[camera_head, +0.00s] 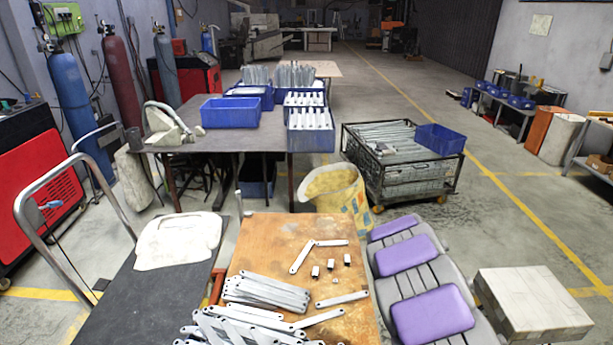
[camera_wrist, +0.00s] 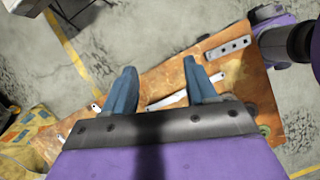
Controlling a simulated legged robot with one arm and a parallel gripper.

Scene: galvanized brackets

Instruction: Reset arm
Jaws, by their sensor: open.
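My gripper (camera_wrist: 159,65) shows in the wrist view, with two blue-grey fingers spread apart and nothing between their tips. It is over the rusty orange-brown worktable (camera_wrist: 152,88). A flat galvanized bracket (camera_wrist: 167,101) lies on the table, seen between the fingers. Another bracket with holes (camera_wrist: 228,48) lies to the right of the fingers. My gripper does not show in the head view. There, the worktable (camera_head: 270,245) carries a stack of galvanized brackets (camera_head: 265,292), a loose bracket (camera_head: 342,299) and several small metal pieces (camera_head: 331,264).
A dark cart (camera_head: 150,290) is on the left. Blue crates (camera_head: 230,113) stand on a table behind. Floor at right is partly clear.

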